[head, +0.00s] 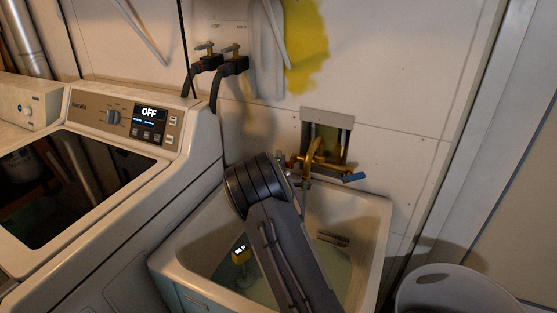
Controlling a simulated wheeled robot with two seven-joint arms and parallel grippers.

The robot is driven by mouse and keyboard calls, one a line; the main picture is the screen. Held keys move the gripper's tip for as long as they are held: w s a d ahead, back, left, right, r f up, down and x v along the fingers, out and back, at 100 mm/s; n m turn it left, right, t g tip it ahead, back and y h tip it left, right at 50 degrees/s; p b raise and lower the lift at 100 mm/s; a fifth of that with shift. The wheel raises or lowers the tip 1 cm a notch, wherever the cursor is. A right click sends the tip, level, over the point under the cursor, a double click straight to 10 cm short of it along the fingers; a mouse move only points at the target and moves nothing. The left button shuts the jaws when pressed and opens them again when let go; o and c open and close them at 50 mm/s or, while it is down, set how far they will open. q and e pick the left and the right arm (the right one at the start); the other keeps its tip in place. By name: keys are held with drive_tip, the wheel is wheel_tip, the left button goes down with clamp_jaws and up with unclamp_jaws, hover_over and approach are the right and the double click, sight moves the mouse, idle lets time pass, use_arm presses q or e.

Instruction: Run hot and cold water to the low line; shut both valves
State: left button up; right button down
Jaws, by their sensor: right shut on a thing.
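The brass faucet (318,152) sits in a wall recess above the utility sink (375,215). Its blue valve handle (353,177) sticks out to the right, with nothing touching it. My right gripper (291,172) is at the faucet's left side, shut on the left valve handle, which is mostly hidden by the gripper and my arm. Shallow greenish water (337,268) lies in the basin. Dark marks (333,239) show on the basin's back wall. My left gripper is out of view.
A washing machine (190,150) with its display reading OFF stands left of the sink. Two wall valves (219,62) with black hoses are above it. A pale round basket (450,290) stands at lower right. My right forearm crosses the basin.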

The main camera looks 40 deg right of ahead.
drive_tip(key=c, duration=1.3)
unclamp_jaws()
drive_tip(key=shift+s+a, duration=0.1)
drive_tip(key=v, duration=0.7)
drive_tip(key=shift+s+a+b, duration=0.2)
drive_tip(key=shift+b, duration=0.1)
